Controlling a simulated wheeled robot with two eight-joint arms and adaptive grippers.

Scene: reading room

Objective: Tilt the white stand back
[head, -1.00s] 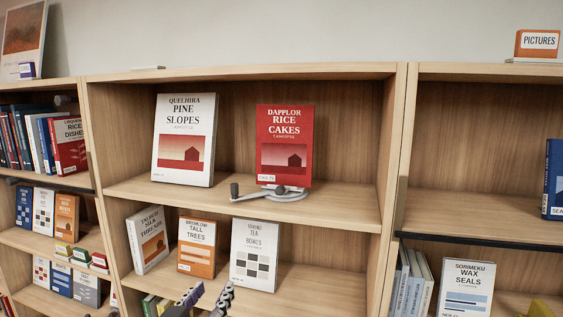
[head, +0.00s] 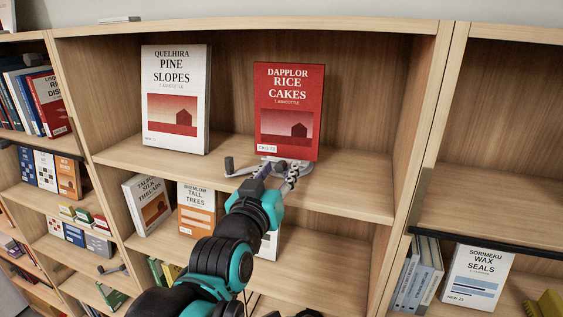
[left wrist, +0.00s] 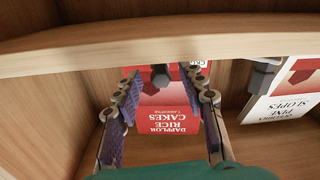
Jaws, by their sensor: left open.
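The red book "Dapplor Rice Cakes" (head: 289,110) stands nearly upright on the upper middle shelf. A pale stand (head: 268,158) shows only as a narrow strip under its lower edge; the book hides the rest. A grey lever with a dark knob (head: 229,165) reaches out to the left in front of it. My left gripper (head: 277,170) is open, at the shelf's front edge just below the book. In the left wrist view, the book appears upside down (left wrist: 165,112) between the spread fingers, with a dark knob (left wrist: 160,76) between the tips. Contact cannot be told.
The white book "Quelhira Pine Slopes" (head: 175,100) stands left of the red book. The shelf is bare to the right (head: 365,172). The shelf board's front edge (left wrist: 160,55) crosses the wrist view. "Tall Trees" (head: 196,205) stands on the shelf below, partly behind my arm.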

